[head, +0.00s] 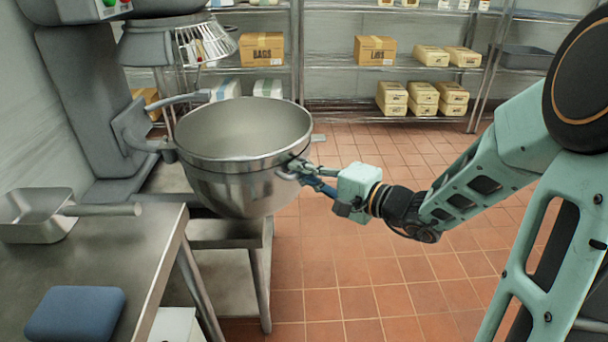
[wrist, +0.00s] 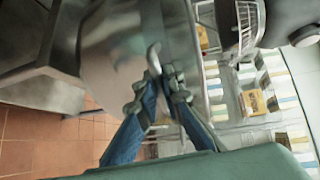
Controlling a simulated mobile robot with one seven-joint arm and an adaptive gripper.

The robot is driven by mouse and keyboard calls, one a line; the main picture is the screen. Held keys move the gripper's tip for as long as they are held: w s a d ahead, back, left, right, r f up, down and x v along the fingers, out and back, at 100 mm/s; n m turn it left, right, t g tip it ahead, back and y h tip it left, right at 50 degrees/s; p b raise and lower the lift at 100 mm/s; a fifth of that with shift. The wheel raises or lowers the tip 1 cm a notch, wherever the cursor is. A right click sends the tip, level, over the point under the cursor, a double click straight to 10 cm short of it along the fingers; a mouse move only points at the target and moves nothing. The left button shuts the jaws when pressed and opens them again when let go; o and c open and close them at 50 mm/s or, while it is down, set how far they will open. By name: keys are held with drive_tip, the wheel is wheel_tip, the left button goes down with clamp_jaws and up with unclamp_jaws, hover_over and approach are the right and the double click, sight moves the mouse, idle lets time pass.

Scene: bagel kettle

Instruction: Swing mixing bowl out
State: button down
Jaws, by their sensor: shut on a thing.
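The large steel mixing bowl (head: 240,165) hangs from the mixer's bowl support (head: 140,135) at the left of the head view. It looks empty and upright, its rim facing up. My gripper (head: 297,170) is at the bowl's right side, just below the rim. Its fingers are shut on the bowl's handle, and the handle (wrist: 153,60) also shows between the fingertips in the wrist view. The bowl's wall (wrist: 110,55) fills the upper left of the wrist view. The grey mixer (head: 75,95) stands behind and left of the bowl, with a wire guard (head: 203,42) above.
A steel table (head: 110,250) at front left holds a metal scoop (head: 40,215) and a blue pad (head: 75,312). A low steel stand (head: 230,234) is under the bowl. Shelves with boxes (head: 375,50) line the back wall. Tiled floor (head: 400,290) is clear at centre and right.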

idle(0.4)
drive_tip(key=c, duration=2.3)
unclamp_jaws()
drive_tip(key=v, duration=1.2)
drive_tip(key=shift+s+r, duration=0.1)
